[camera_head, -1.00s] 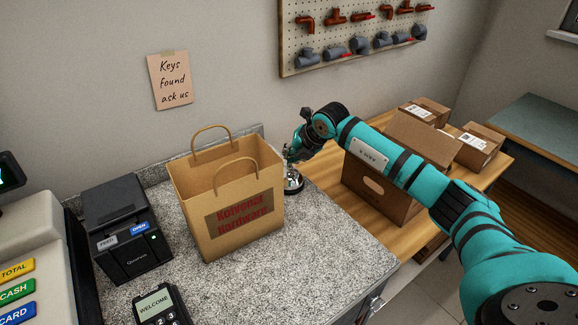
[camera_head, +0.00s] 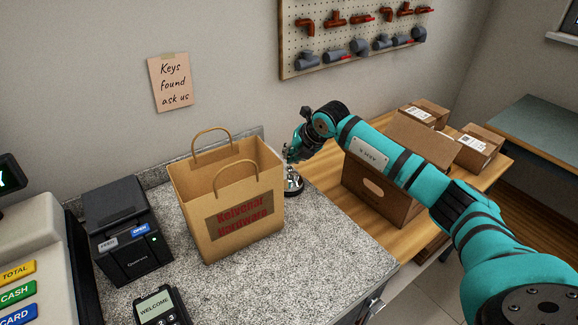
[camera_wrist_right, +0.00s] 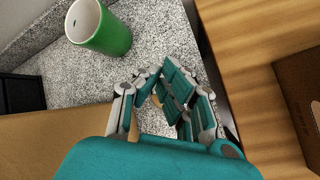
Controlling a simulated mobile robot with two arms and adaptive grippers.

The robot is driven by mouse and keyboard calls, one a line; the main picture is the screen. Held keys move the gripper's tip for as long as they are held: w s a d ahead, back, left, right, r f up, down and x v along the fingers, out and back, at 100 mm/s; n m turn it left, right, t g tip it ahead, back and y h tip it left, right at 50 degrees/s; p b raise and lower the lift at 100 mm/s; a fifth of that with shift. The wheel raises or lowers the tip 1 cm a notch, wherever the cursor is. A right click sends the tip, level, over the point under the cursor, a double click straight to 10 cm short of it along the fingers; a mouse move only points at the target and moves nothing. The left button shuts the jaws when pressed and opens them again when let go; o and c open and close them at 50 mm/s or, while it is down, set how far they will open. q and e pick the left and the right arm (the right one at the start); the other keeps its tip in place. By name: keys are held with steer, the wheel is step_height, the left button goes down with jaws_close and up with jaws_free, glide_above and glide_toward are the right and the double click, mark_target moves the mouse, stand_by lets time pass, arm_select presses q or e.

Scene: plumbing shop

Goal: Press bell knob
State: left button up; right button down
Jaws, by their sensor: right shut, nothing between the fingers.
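The bell (camera_head: 293,186) is a small shiny metal dome on a dark base. It stands on the granite counter just right of the paper bag, near the counter's edge. My right gripper (camera_head: 288,158) is shut and empty, pointing down right over the bell's top. Whether its tips touch the knob cannot be told. In the right wrist view the closed fingers (camera_wrist_right: 175,85) fill the middle and hide most or all of the bell. My left gripper is not in view.
The paper bag (camera_head: 190,205) stands close left of my gripper. A green cup (camera_wrist_right: 103,35) shows on the counter (camera_wrist_right: 165,25) in the wrist view. A printer (camera_head: 125,235) and card terminal (camera_head: 160,308) are further left. Cardboard boxes (camera_head: 380,195) stand on the wooden table (camera_head: 325,180).

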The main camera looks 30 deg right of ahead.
step_height(320, 180, up, 6)
steer(key=p, duration=0.3)
stand_by(0.5)
steer(key=shift+f, duration=0.1)
stand_by(0.6)
